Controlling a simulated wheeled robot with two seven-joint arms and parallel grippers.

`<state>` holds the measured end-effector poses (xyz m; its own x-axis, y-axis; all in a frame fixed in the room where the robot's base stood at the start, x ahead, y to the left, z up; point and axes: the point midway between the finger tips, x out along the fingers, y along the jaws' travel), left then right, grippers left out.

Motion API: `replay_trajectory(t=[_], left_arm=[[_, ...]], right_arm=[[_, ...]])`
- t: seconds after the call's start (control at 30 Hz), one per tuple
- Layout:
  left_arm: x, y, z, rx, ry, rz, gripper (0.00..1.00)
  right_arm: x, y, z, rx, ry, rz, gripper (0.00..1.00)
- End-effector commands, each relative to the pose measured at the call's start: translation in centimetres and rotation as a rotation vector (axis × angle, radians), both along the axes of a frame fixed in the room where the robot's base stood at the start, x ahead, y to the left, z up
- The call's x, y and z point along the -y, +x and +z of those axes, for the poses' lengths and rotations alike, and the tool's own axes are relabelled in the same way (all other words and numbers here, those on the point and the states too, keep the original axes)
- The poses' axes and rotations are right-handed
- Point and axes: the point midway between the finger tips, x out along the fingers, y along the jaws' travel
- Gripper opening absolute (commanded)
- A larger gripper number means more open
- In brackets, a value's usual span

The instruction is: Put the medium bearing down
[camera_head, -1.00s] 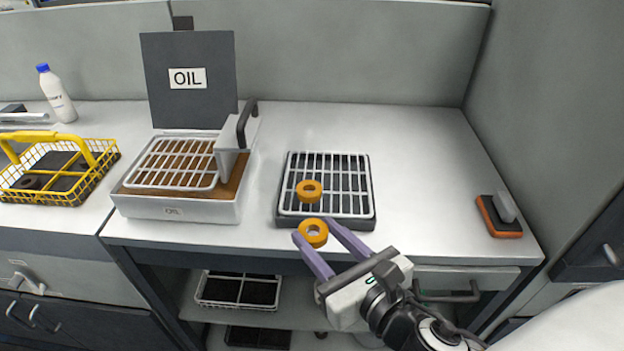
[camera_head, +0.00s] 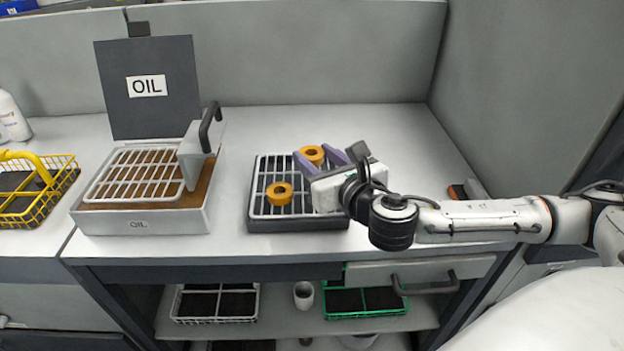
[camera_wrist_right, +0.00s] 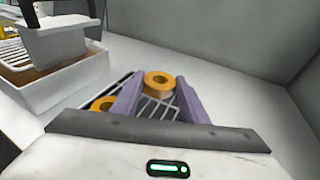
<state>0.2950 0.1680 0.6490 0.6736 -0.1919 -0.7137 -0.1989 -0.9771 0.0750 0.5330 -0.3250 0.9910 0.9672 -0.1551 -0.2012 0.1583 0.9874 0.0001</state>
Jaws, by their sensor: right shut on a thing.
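My right gripper (camera_head: 315,160) is shut on an orange ring-shaped bearing (camera_head: 312,153), over the far right part of the dark tray with a white grid (camera_head: 262,215). This bearing also shows between the purple fingers in the right wrist view (camera_wrist_right: 159,78). I cannot tell whether it touches the grid. A second orange bearing (camera_head: 279,193) lies on the grid at the near left; in the right wrist view (camera_wrist_right: 100,104) a finger partly hides it. The gripper covers the tray's right part. My left gripper is not in view.
Left of the tray stands the oil box (camera_head: 150,222) with its raised lid (camera_head: 150,105) and a dark handle. A yellow wire basket (camera_head: 62,180) is at the far left. A sponge-like block (camera_head: 460,192) lies partly behind my right arm. The bench behind the tray is clear.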

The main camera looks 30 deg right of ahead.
Motion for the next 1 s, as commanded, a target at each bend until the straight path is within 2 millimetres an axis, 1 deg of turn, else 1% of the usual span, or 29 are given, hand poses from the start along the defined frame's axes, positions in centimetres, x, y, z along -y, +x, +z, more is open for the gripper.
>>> replay_trajectory(t=[0.03, 0.17, 0.3, 0.4, 0.77, 0.8, 0.83, 1.0], left_arm=[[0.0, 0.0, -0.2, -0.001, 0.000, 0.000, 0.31], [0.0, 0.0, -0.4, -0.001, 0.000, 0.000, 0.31], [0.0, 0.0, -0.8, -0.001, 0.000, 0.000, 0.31], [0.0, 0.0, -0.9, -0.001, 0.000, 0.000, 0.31], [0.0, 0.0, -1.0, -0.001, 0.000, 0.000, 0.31], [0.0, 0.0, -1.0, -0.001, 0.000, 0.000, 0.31], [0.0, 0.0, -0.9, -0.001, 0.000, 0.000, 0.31], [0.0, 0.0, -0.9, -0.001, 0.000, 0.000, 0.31]], right_arm=[[0.0, 0.0, -0.7, 0.001, 0.000, 0.000, 0.10], [0.0, 0.0, -1.8, 0.002, 0.000, 0.000, 0.10], [0.0, 0.0, -3.9, 0.000, 0.000, 0.000, 0.10], [0.0, 0.0, -4.8, 0.002, 0.000, 0.001, 0.10], [0.0, 0.0, -5.1, 0.003, 0.000, 0.001, 0.10], [0.0, 0.0, -5.2, 0.002, 0.000, 0.001, 0.43], [0.0, 0.0, -5.2, 0.002, 0.000, 0.001, 0.47], [0.0, 0.0, -5.2, 0.002, 0.000, 0.001, 0.47]])
